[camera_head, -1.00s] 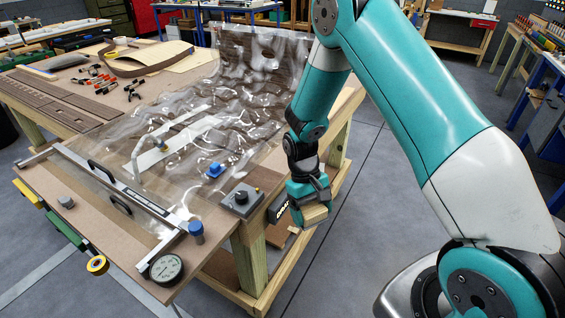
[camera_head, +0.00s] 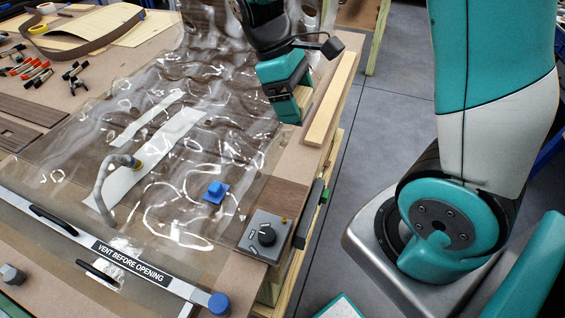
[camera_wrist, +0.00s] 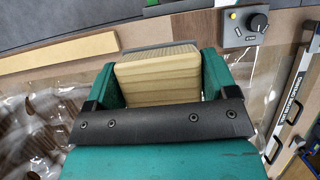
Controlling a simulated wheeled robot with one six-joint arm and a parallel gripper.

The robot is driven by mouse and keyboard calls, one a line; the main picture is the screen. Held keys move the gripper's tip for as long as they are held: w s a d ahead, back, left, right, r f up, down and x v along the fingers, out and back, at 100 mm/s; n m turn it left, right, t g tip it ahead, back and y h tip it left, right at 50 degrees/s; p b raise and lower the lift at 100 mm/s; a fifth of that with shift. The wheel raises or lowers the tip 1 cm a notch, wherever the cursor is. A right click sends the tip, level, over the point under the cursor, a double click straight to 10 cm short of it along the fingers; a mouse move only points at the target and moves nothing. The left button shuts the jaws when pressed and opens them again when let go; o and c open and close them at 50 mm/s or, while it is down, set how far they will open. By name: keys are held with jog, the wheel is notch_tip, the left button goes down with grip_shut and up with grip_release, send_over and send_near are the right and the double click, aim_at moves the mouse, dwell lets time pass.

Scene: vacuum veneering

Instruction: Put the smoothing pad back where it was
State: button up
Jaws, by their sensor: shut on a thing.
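The smoothing pad (camera_wrist: 158,75) is a tan, layered block with a grey face at its far side. In the wrist view it sits between the two green fingers of my gripper (camera_wrist: 160,86), which is shut on it. In the head view my gripper (camera_head: 288,92) is over the right side of the table, beside a long pale wood strip (camera_head: 331,104) and at the edge of the clear bag (camera_head: 150,95). Only a sliver of the pad (camera_head: 303,97) shows there. I cannot tell whether the pad touches the table.
A control box (camera_head: 262,238) with a black knob stands at the table's right edge. A blue fitting (camera_head: 215,191) and a hose (camera_head: 103,185) sit on the bag. A brown square (camera_head: 287,196) lies on bare tabletop between the box and my gripper.

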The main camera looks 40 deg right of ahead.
aim_at(298, 178)
notch_tip(298, 178, down, 19)
jog(key=shift+f+p, duration=0.1)
jog(key=shift+p, duration=0.5)
jog(key=shift+f, duration=0.1)
jog(key=o, duration=0.9)
jog(key=shift+c, duration=0.2)
jog(key=b+v, duration=0.2)
jog(key=v, duration=0.9)
jog(key=s+a+r+t+y, duration=0.3)
jog(key=s+a+r+y, duration=0.3)
jog(key=s+a+r, duration=0.7)
jog(key=s+r, duration=0.2)
jog(key=s, duration=0.1)
jog(key=shift+s+r+t+y, duration=0.25)
jog(key=shift+s+t+y, duration=0.05)
jog(key=shift+t+y, duration=0.1)
